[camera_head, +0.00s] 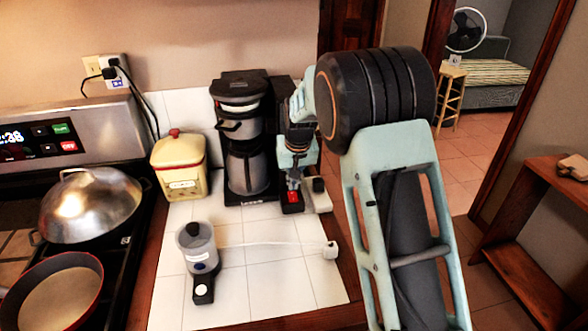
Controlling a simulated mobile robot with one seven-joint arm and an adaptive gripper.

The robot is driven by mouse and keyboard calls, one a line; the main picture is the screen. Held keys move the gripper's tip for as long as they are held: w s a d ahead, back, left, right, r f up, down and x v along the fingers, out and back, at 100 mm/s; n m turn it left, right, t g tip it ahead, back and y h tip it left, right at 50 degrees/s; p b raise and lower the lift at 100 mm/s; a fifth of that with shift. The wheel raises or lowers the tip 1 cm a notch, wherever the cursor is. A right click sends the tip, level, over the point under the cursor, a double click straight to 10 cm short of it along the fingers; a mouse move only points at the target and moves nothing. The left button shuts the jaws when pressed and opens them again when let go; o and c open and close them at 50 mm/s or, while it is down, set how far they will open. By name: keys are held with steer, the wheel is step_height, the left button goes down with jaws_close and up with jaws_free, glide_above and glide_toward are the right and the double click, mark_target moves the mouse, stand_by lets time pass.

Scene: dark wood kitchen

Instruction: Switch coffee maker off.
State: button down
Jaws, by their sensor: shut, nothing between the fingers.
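The coffee maker (265,87) is black with a metal carafe (248,168) and stands upright at the back of the white-tiled counter. A red switch (293,197) shows at the front right of its base. My gripper (293,184) points down over the right part of the coffee maker, just above the red switch in the picture. It is shut and empty. I cannot tell whether its tips touch the switch. My arm hides part of the coffee maker's right side.
A cream canister (179,168) with a red knob stands left of the coffee maker. The stove holds a domed lid (90,206) and a pan (52,295). Bare tiles (270,280) are front right.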

mark_target(293, 196)
steer(key=shift+w+f, duration=0.1)
steer(key=shift+f, duration=0.95)
steer(key=shift+w+f+b, duration=0.15)
steer(key=shift+f+b, duration=0.25)
steer(key=shift+f, duration=0.05)
steer(key=shift+a+r, duration=0.1)
steer(key=shift+r, duration=0.05)
steer(key=shift+s, duration=0.2)
steer(key=shift+s+d+b, duration=0.2)
steer(key=shift+s+b, duration=0.1)
steer(key=shift+s, duration=0.3)
